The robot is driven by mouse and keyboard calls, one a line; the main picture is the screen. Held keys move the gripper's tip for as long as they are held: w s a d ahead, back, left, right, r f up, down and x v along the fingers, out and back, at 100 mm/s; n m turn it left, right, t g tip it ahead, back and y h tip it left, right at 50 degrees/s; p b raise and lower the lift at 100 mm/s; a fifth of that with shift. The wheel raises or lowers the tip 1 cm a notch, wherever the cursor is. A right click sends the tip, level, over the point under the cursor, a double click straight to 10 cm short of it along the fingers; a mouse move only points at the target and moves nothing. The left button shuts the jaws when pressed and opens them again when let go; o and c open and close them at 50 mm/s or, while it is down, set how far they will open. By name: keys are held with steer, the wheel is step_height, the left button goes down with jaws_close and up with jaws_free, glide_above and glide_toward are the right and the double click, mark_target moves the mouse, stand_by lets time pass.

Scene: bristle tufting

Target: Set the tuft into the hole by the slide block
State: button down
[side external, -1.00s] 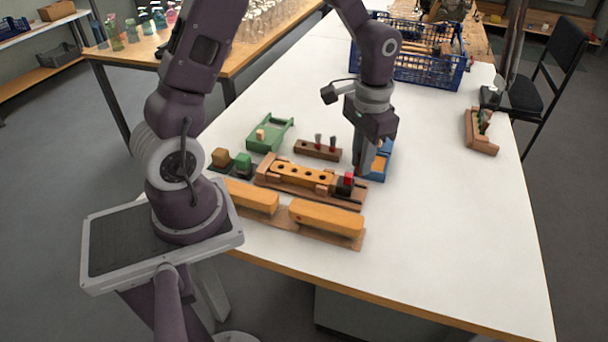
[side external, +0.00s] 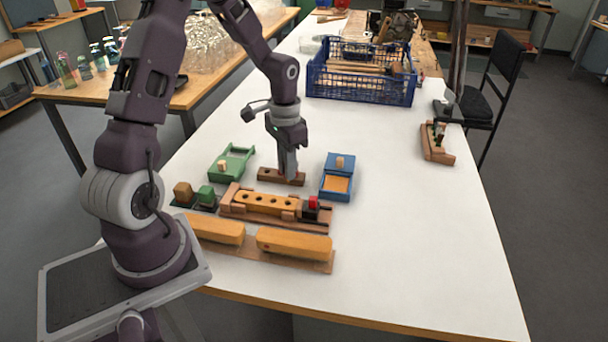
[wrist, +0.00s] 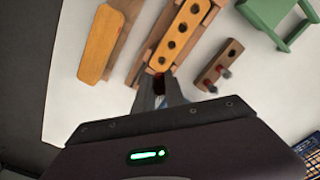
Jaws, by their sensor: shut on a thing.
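My gripper (side external: 291,178) points down over the right end of the small brown tuft holder (side external: 270,175). In the wrist view the gripper (wrist: 160,92) is shut on a small tuft, mostly hidden between the fingers. The wrist view shows two red-and-grey tufts standing in the holder (wrist: 208,77) and one empty hole. The orange brush block (side external: 265,203), with a row of holes, lies on its wooden base in front; it also shows in the wrist view (wrist: 178,38). The slide block (side external: 310,212), black with a red top, stands at its right end.
A blue box (side external: 331,193) stands right of the holder and a green tray (side external: 236,152) to the left. Two long orange pieces (side external: 292,243) lie along the front. A blue crate (side external: 345,95) is at the back.

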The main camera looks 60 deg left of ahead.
steer(key=shift+a+f, duration=0.25)
steer(key=shift+f, duration=3.35)
steer(key=shift+f, duration=0.85)
steer(key=c, duration=1.3)
jaws_free()
steer(key=o, duration=0.4)
steer(key=shift+r, duration=0.15)
